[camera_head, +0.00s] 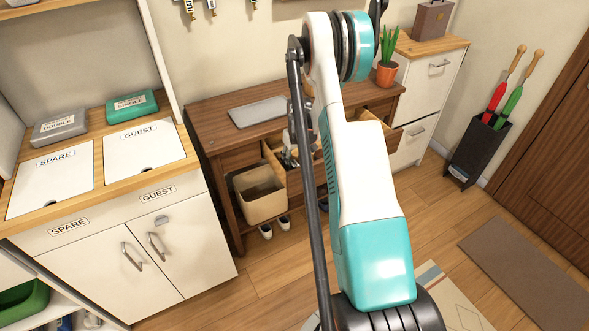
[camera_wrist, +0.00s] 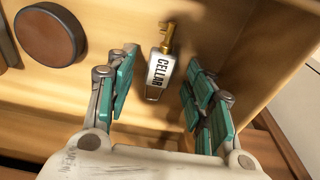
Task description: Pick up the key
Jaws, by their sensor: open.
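A brass key (camera_wrist: 168,38) with a white tag (camera_wrist: 160,70) reading "CELLAR" lies in a wooden drawer (camera_wrist: 225,45) in the wrist view. My gripper (camera_wrist: 157,85) is open, with its teal fingers on either side of the tag and apart from it. The key's shaft points away from my gripper, past the fingertips. In the head view my arm hides most of the open drawer (camera_head: 374,138), and the key cannot be seen there.
A round brown object (camera_wrist: 48,33) lies left of the key in the drawer. The drawer's walls stand close around my gripper. In the head view the drawer belongs to a wooden desk (camera_head: 218,108) with a grey laptop-like slab (camera_head: 258,111) on top.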

